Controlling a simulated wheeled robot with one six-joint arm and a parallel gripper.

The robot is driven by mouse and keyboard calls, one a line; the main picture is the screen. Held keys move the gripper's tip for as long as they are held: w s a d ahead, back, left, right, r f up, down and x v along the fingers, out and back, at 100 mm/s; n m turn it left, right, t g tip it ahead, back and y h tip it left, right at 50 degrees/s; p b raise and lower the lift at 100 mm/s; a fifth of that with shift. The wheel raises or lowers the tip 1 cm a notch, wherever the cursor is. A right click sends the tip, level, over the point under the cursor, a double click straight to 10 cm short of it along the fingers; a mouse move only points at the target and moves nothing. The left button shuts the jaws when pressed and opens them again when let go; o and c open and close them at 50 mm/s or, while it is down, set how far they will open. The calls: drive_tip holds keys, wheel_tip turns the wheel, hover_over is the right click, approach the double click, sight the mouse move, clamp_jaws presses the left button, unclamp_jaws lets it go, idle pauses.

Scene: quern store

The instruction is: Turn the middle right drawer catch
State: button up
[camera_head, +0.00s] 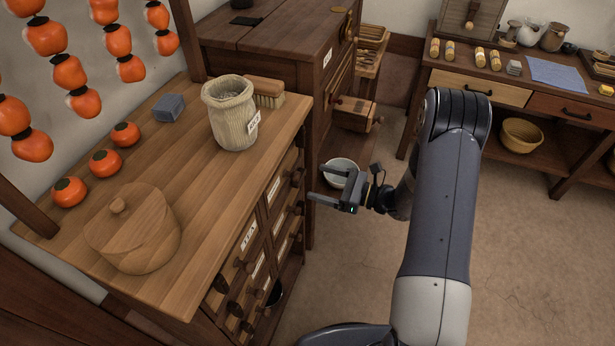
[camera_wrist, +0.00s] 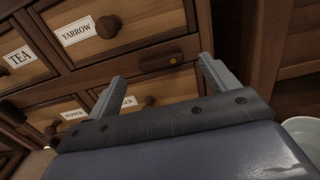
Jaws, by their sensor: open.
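The small-drawer cabinet (camera_head: 255,240) stands at left in the head view. A round knob (camera_wrist: 150,101) is on the lower drawer. My gripper (camera_head: 318,182) is open and empty, to the right of the drawer fronts. Its fingers (camera_wrist: 161,68) show on either side of the catch, seemingly apart from it.
The cabinet top holds a wooden lidded box (camera_head: 135,232), a ribbed jar (camera_head: 232,120), a brush (camera_head: 266,92) and a grey block (camera_head: 169,107). Knobs stick out from neighbouring drawers. A white bowl (camera_head: 341,172) is behind my gripper. The floor (camera_head: 540,230) at right is clear.

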sight(303, 178)
drive_tip(key=shift+x, duration=2.3)
drive_tip(key=c, duration=1)
drive_tip(key=shift+f+b, duration=0.15)
drive_tip(key=shift+b, duration=0.2)
drive_tip(key=n+b, duration=0.6)
drive_tip(key=b, duration=0.3)
drive_tip(key=f+n+b, duration=0.1)
drive_tip(key=n+b, duration=0.5)
drive_tip(key=b, duration=0.3)
drive_tip(key=f+n+b, duration=0.1)
drive_tip(key=n+b, duration=0.5)
drive_tip(key=b, duration=0.3)
drive_tip(key=shift+w+d+f, duration=0.15)
drive_tip(key=shift+w+f, duration=0.1)
drive_tip(key=shift+w, duration=0.15)
drive_tip(key=shift+r+b, duration=0.1)
drive_tip(key=shift+b, duration=0.2)
